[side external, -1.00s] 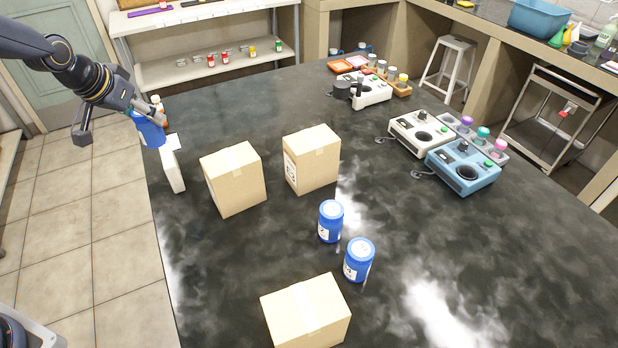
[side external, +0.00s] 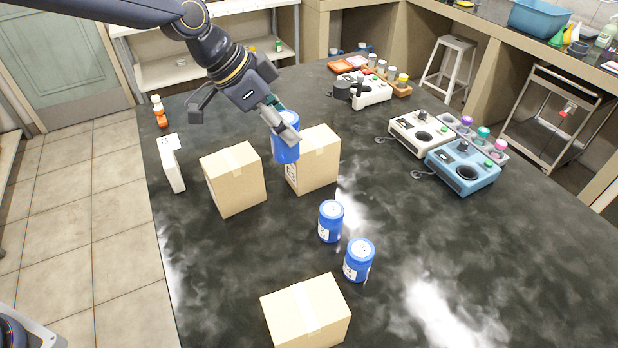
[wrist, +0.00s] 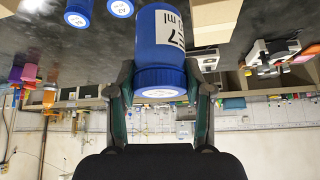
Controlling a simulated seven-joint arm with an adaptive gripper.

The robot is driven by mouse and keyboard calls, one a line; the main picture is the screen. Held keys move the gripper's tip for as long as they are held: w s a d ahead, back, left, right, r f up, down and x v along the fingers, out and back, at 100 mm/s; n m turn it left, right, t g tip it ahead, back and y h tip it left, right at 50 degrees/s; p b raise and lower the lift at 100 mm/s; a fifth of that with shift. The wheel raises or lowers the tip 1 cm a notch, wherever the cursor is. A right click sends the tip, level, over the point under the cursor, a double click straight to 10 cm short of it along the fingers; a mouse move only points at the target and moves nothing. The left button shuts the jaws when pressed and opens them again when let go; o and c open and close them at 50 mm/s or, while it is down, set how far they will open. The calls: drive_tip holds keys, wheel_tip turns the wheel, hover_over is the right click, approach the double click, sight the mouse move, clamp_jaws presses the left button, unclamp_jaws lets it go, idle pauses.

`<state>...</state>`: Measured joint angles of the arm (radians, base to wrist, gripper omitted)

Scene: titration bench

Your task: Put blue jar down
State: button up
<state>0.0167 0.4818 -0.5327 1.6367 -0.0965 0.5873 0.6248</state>
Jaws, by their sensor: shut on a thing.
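A blue jar (side external: 285,146) with a white label is held in my gripper (side external: 280,115), which is shut around its upper part. In the side view the held jar hangs upright in front of the taller cardboard box, overlapping it in the picture; whether they touch cannot be told. In the wrist view the held jar (wrist: 160,45) appears upside down between both fingers of my gripper (wrist: 160,88), with label and lid showing. Two other blue jars stand upright on the dark bench: one (side external: 330,222) near the middle, one (side external: 358,260) just in front and to the right.
Cardboard boxes stand at left (side external: 234,180), behind the held jar (side external: 318,160) and at the front (side external: 305,315). A white box (side external: 170,163) and an orange bottle (side external: 159,112) are at the left edge. White (side external: 420,132) and blue (side external: 463,167) stirrers stand at right. The bench's front right is clear.

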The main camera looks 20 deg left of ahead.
drive_tip(key=s+d+m+g, duration=0.3)
drive_tip(key=s+d+m, duration=0.3)
drive_tip(key=s+d, duration=0.5)
drive_tip(key=s+d+m+g, duration=0.3)
drive_tip(key=s+d+m, duration=0.3)
drive_tip(key=d, duration=0.8)
drive_tip(key=shift+n+h, duration=0.3)
drive_tip(key=shift+n, duration=0.2)
drive_tip(key=shift+s+d+f, duration=0.1)
drive_tip(key=shift+s+f, duration=0.1)
drive_tip(key=shift+f, duration=4.15)
drive_tip(key=shift+s+f, duration=0.15)
drive_tip(key=shift+f, duration=4.15)
drive_tip(key=shift+f, duration=0.15)
drive_tip(key=o, duration=1.2)
